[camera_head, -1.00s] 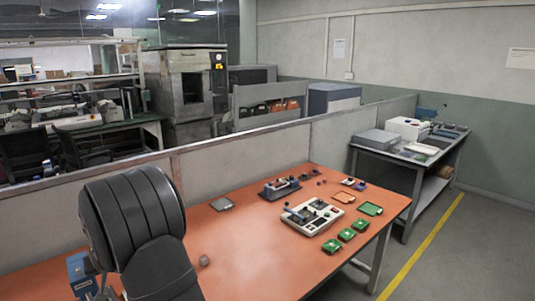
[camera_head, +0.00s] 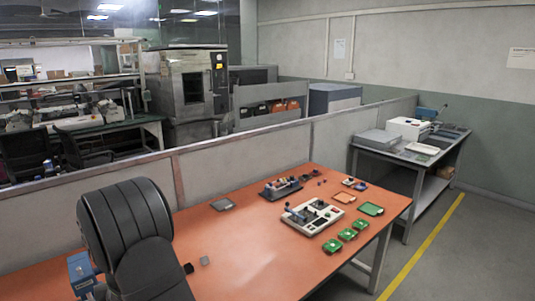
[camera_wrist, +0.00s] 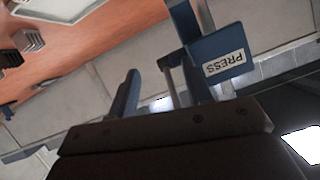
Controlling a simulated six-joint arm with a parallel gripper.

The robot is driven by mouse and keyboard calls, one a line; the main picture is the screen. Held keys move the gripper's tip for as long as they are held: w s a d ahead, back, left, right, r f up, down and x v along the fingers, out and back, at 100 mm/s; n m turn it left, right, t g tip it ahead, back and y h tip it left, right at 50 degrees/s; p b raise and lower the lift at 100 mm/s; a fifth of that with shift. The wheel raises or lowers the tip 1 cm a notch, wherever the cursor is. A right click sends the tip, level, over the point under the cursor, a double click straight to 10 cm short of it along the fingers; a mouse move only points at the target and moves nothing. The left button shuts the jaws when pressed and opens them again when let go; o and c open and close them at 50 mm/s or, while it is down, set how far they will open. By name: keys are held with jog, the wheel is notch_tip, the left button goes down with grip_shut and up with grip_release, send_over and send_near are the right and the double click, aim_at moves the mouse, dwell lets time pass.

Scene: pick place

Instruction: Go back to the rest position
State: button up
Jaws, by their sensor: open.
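My gripper (camera_wrist: 165,130) shows in the wrist view as a dark, screw-studded bar across the bottom. It is open, and I see nothing held in it. In the head view, my black ribbed arm is at the lower left and hides the gripper. A blue device labelled PRESS (camera_wrist: 225,62) is just beyond the gripper in the wrist view. Its blue body (camera_head: 82,272) shows at the left end of the table in the head view. I cannot tell how close the gripper is to it.
On the orange table (camera_head: 240,240) lie a grey block (camera_head: 205,261), a dark block (camera_head: 188,268) and a grey plate (camera_head: 222,204). A white fixture (camera_head: 312,216) and green boards (camera_head: 347,234) are to the right. A grey partition (camera_head: 240,160) runs behind. The table's middle front is clear.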

jog(key=shift+f+t+y, duration=0.6)
jog(key=shift+f, duration=0.1)
jog(key=shift+o, duration=0.4)
jog(key=o, duration=1.1)
jog(key=r+n+g+h, duration=0.1)
jog(key=r+n, duration=0.2)
jog(key=n, duration=0.1)
jog(key=r+n+g+h, duration=0.2)
jog(key=r+n, duration=0.1)
jog(key=n, duration=0.1)
jog(key=r+n+g+h, duration=0.1)
jog(key=r+n+g, duration=0.1)
jog(key=r+n, duration=0.1)
jog(key=shift+s+n, duration=0.3)
jog(key=shift+n, duration=0.6)
jog(key=s+d+r+n+g+h, duration=0.1)
jog(key=s+d+r+n+g, duration=0.15)
jog(key=r+n, duration=0.2)
jog(key=s+d+r+n+g+h, duration=0.1)
jog(key=s+r+n+h, duration=0.15)
jog(key=r, duration=0.25)
jog(key=shift+y, duration=0.45)
jog(key=x, duration=0.9)
jog(key=shift+s+d+f, duration=0.1)
jog(key=shift+f, duration=0.1)
